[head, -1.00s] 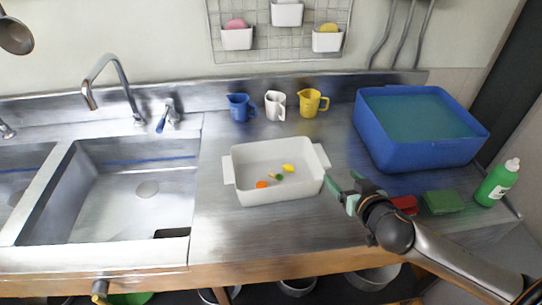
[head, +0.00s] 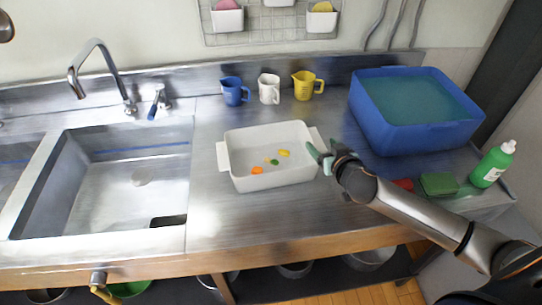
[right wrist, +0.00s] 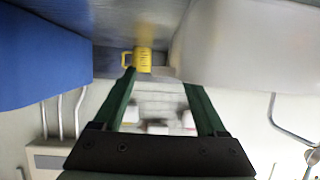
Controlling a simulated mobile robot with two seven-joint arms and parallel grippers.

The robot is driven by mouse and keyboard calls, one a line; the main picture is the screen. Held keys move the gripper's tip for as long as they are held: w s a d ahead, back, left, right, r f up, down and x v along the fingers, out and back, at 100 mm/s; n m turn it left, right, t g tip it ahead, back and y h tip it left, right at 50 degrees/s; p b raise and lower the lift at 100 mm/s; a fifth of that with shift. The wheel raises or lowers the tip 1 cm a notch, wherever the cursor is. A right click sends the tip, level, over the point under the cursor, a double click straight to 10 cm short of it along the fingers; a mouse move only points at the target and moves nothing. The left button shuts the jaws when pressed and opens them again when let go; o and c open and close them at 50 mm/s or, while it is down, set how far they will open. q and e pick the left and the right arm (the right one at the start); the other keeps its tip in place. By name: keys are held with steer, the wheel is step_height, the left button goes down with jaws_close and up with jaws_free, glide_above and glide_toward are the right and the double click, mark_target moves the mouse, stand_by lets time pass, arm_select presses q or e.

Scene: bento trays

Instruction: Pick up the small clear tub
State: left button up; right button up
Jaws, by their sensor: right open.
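The small tub (head: 285,180) looks milky white, with a flat handle at each end. It stands upright on the steel counter right of the sink, with several small orange, green and yellow pieces inside. My right gripper (head: 326,156) is open and empty beside the tub's right end, close to its right handle; I cannot tell whether they touch. In the right wrist view the open green fingers (right wrist: 159,82) are apart, with the pale, blurred tub wall (right wrist: 245,45) at the upper right. My left gripper is not in view.
A large blue tub of water (head: 430,138) stands right of my gripper. Blue (head: 233,91), white (head: 269,89) and yellow (head: 303,85) jugs stand behind the small tub. A green sponge (head: 438,184) and green bottle (head: 492,165) are at right. Counter in front is clear.

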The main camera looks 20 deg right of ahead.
mark_target(319, 143)
steer(key=shift+a+x, duration=0.15)
steer(key=shift+x, duration=0.95)
steer(key=shift+a+x, duration=0.15)
steer(key=shift+x, duration=0.95)
steer(key=shift+f, duration=0.1)
jaws_close()
